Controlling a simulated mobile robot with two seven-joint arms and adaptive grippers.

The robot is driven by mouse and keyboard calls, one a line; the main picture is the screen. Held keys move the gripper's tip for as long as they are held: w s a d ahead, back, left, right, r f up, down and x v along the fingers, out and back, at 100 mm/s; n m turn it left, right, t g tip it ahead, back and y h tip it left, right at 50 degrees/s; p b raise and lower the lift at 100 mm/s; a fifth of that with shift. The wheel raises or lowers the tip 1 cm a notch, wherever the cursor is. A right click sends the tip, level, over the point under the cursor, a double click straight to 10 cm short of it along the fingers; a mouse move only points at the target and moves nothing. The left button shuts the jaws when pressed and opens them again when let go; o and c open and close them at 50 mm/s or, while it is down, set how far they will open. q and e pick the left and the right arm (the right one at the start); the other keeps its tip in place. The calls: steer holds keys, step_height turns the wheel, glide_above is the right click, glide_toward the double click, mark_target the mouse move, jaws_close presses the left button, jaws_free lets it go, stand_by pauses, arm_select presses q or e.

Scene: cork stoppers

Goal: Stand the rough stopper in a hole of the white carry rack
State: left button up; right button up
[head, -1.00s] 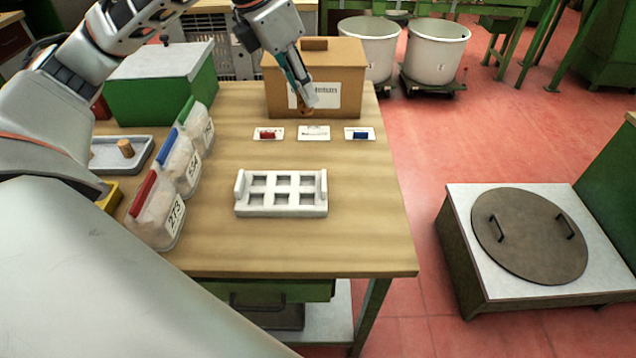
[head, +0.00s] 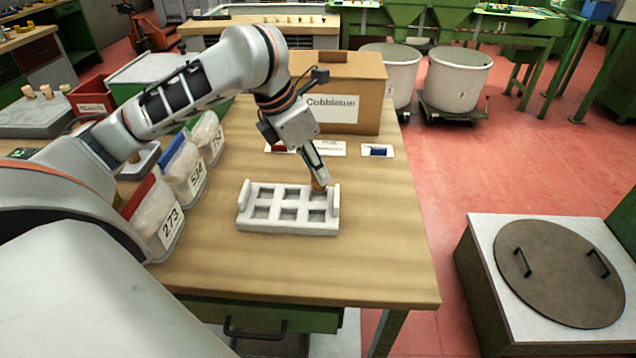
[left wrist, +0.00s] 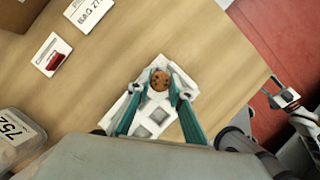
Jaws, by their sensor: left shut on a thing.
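The rough stopper (head: 317,185) is brown with dark pits, and its top shows in the left wrist view (left wrist: 160,80). My left gripper (head: 316,178) is shut on it, one teal finger on each side in the left wrist view (left wrist: 160,87). The white carry rack (head: 287,227) stands on the table with two rows of square holes and raised ends. The stopper is at the rack's back right hole; I cannot tell whether its lower end is inside or just above. The other holes look empty. Part of my right arm seems to show at the left wrist view's right edge; its fingers are unclear.
A cardboard box (head: 355,88) stands behind the rack. Before it are cards, one with a blue piece (head: 378,151) and one with a red piece (left wrist: 54,62). Numbered bags (head: 158,222) stand left of the rack. The table's front and right are clear.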

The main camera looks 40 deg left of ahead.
mark_target(317, 182)
arm_select(q)
step_height(317, 182, down, 3)
steer(key=shift+f+b, duration=0.2)
steer(key=shift+b, duration=0.35)
steer(key=shift+f, duration=0.3)
steer(key=shift+r, duration=0.2)
steer(key=shift+f, duration=0.1)
steer(key=o, duration=0.4)
steer(key=shift+f, duration=0.1)
